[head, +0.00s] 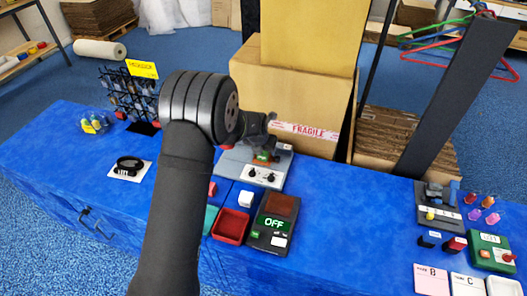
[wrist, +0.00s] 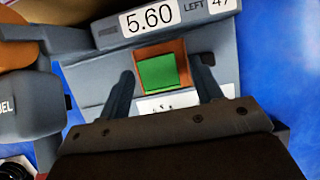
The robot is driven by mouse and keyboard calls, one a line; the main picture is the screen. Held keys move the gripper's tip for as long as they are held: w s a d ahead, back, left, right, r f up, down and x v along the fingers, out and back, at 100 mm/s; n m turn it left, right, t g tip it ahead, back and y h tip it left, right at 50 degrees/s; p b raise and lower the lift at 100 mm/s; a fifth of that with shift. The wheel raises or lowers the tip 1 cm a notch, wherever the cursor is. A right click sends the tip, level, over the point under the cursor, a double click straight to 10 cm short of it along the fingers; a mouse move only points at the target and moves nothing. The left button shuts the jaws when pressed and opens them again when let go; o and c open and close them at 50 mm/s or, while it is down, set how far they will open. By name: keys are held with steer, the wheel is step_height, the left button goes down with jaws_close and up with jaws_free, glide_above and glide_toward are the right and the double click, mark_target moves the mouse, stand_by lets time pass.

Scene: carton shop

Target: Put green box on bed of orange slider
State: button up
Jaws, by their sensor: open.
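A green box (wrist: 158,73) shows in the wrist view inside an orange-brown bed (wrist: 180,46) with raised edges, which I take for the orange slider. The bed is on a grey machine (wrist: 99,80). My gripper (wrist: 167,68) is open. One finger is on each side of the bed, with a visible gap to the green box. In the head view my gripper (head: 264,143) is over the grey machine (head: 240,174), behind my arm's wrist, and a small green patch shows below it. I cannot tell whether the box touches the bed's floor.
A cardboard carton (head: 290,90) with a FRAGILE band stands right behind the machine.

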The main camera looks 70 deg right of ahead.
steer(key=v, duration=1)
steer(key=shift+r, duration=0.15)
steer(key=shift+a, duration=0.15)
steer(key=x, duration=1.2)
steer(key=shift+r, duration=0.1)
